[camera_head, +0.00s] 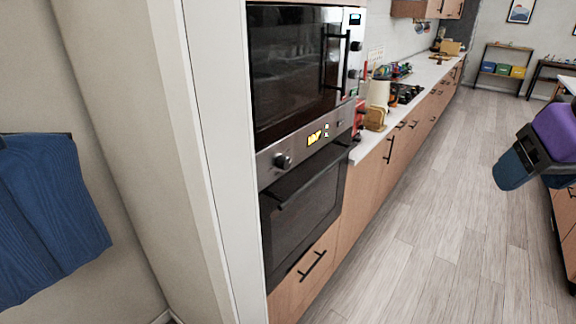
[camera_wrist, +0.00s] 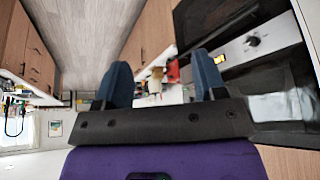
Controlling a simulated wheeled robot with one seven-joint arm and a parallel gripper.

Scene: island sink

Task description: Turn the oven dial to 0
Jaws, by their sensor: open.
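The oven dial (camera_head: 283,161) is a round dark knob on the left part of the steel oven panel (camera_head: 300,150). A lit yellow display (camera_head: 318,136) is to its right, but I cannot read its digits clearly. The oven (camera_head: 305,195) below has a dark door, which is shut. My gripper (camera_head: 508,172), purple with blue fingers, is at the far right of the head view, well apart from the dial. In the wrist view my gripper (camera_wrist: 163,75) shows its fingers spread with nothing held. The dial (camera_wrist: 253,40) shows there at upper right, sideways. Its pointer setting is too small to read.
A built-in microwave (camera_head: 300,70) sits above the oven, and a drawer (camera_head: 305,265) is below it. A pale wall edge (camera_head: 205,150) and a blue cloth (camera_head: 45,215) are at left. The counter (camera_head: 385,125) holds several items. The wooden floor (camera_head: 430,200) between is clear.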

